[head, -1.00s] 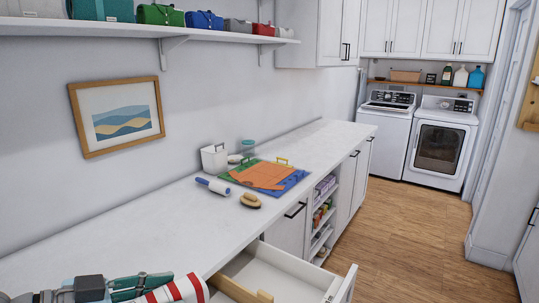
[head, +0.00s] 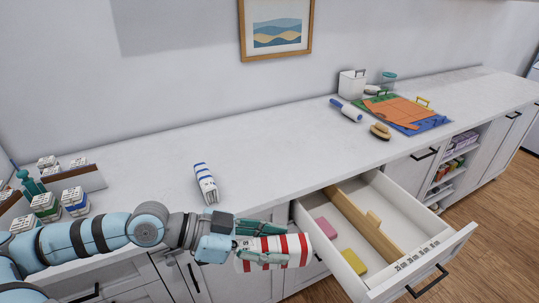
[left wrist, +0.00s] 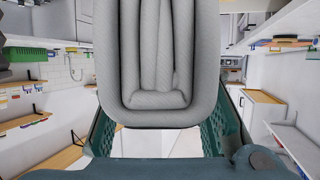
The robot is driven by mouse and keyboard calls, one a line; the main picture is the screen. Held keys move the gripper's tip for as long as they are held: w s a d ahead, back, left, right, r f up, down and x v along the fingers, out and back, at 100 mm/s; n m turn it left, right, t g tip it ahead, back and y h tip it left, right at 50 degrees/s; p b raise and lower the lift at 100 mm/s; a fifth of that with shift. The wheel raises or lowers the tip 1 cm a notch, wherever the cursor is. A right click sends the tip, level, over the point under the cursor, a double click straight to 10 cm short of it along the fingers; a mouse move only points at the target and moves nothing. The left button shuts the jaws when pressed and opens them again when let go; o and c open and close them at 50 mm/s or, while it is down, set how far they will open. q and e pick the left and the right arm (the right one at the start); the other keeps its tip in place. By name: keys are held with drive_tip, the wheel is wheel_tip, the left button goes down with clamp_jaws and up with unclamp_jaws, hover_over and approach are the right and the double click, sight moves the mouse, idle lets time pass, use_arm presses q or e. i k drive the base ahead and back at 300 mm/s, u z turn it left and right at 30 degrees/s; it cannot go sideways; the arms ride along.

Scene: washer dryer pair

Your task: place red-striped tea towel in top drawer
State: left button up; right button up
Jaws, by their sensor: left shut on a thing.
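My left gripper (head: 285,243) comes in from the left in the head view, shut on the red-striped tea towel (head: 299,250). The towel is a folded roll with red and white stripes, held beside the left side of the open top drawer (head: 405,205), in front of the counter. In the left wrist view the towel's folded end (left wrist: 160,70) looks grey between the green fingers. The drawer has white walls and a wooden divider (head: 362,222). A pink block (head: 325,228) and a yellow block (head: 353,262) lie in its left compartment. My right gripper is not in view.
A blue-striped folded towel (head: 205,183) lies on the white counter (head: 265,150). Several small boxes (head: 75,200) stand at the left end. A lint roller (head: 347,109), a brush (head: 380,131) and a coloured mat (head: 410,116) lie farther right. The drawer's right compartment looks empty.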

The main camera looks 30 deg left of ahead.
sight(404, 229)
drive_tip(key=k, duration=0.95)
drive_tip(key=u, duration=0.85)
drive_tip(key=i, duration=1.75)
drive_tip(key=z, duration=0.55)
